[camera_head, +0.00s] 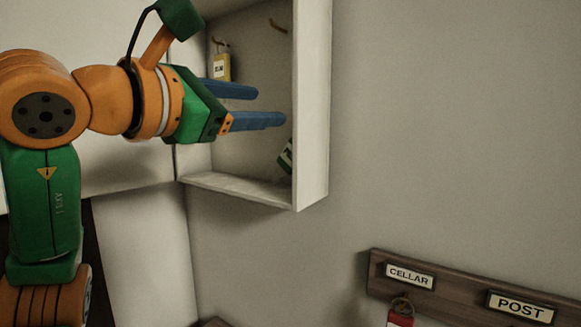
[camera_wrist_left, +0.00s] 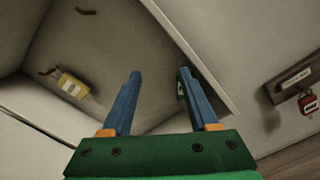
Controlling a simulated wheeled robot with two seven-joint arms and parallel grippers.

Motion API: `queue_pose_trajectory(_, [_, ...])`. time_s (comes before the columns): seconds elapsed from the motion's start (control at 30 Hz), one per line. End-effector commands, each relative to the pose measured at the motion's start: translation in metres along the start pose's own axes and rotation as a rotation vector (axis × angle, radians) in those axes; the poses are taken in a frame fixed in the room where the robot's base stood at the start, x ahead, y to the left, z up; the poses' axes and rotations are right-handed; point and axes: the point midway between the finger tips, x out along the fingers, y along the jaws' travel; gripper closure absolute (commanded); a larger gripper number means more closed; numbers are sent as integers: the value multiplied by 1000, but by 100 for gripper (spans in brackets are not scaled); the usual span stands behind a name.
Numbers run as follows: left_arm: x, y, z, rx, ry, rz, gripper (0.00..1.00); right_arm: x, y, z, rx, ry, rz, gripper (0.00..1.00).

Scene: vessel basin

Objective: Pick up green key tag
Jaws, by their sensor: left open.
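The green key tag (camera_head: 286,157) is low inside the open white cabinet, tilted and partly hidden by the cabinet's right wall. In the left wrist view a small part of the green tag (camera_wrist_left: 180,90) shows beside the right-hand finger, which hides the rest. My left gripper (camera_head: 269,106) is open, with its blue fingers reaching into the cabinet above the green tag in the head view. The left wrist view shows nothing held between the fingers (camera_wrist_left: 160,73). Whether a finger touches the tag I cannot tell. My right gripper is not in view.
A yellow tag (camera_head: 222,68) hangs at the cabinet's back left, and an empty hook (camera_head: 278,25) is at upper right. The cabinet's right wall (camera_head: 312,105) stands close to my fingertips. A wooden board (camera_head: 455,293) labelled CELLAR and POST holds a red tag (camera_head: 400,319) at lower right.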

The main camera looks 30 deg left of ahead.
Motion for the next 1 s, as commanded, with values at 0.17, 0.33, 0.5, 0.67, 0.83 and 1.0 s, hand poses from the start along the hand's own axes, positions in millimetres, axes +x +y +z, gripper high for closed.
queue_pose_trajectory(0.17, [0, -16, -21, 0, 0, 0, 40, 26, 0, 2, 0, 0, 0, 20])
queue_pose_trajectory(0.33, [0, -34, -44, 0, 0, 0, 40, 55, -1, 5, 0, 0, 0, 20])
queue_pose_trajectory(0.5, [0, -46, -60, 0, 0, 0, 40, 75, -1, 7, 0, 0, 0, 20])
queue_pose_trajectory(0.67, [15, -43, -56, 0, 2, -3, 40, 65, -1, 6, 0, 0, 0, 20])
queue_pose_trajectory(0.83, [49, -42, -54, -1, 4, -4, 40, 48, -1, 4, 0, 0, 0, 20])
queue_pose_trajectory(1.0, [71, -43, -56, 0, 2, -2, 40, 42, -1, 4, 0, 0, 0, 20])
